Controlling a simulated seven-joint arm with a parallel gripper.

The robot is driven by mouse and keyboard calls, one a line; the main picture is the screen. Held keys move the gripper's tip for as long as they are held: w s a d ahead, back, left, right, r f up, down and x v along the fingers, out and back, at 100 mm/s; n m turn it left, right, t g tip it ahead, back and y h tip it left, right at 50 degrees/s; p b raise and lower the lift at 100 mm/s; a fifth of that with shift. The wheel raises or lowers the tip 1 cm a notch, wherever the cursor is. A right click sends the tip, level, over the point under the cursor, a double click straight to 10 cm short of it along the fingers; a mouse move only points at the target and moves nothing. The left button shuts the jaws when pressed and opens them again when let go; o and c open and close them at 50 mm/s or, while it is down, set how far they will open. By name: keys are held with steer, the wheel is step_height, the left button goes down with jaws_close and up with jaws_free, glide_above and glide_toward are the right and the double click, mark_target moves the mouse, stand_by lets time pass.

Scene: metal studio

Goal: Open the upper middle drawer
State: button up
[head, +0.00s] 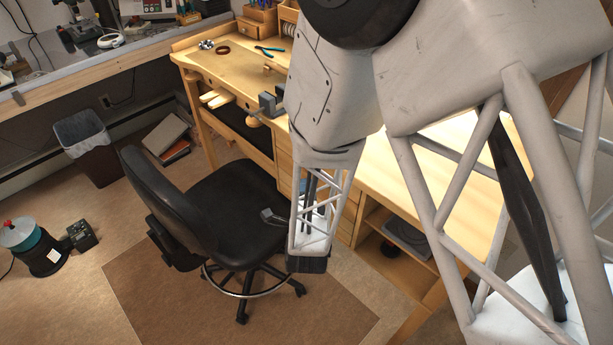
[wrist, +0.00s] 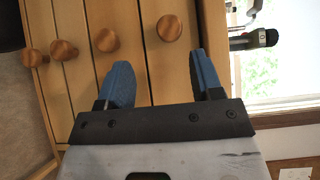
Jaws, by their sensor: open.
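The wrist view shows a wooden drawer column turned on its side, with the worktop edge at right. The upper middle drawer (wrist: 88,75) has a round wooden knob (wrist: 107,40). The top drawer's knob (wrist: 169,28) is to its right. The drawer fronts look flush and shut. My gripper (wrist: 162,72) is open and empty, with blue fingers in front of the fronts. Its left fingertip is just below the upper middle knob in the picture; touching cannot be told. In the head view, the drawer column (head: 284,158) is mostly hidden behind my arm.
Lower drawers show a knob (wrist: 63,49) and another (wrist: 33,57). A black office chair (head: 235,205) stands left of my gripper, close to the wooden workbench (head: 235,68). An open shelf (head: 385,262) is at right under the bench.

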step_height(320, 180, down, 8)
steer(key=shift+w+r, duration=0.1)
stand_by(0.6)
steer(key=shift+w, duration=3.8)
jaws_close()
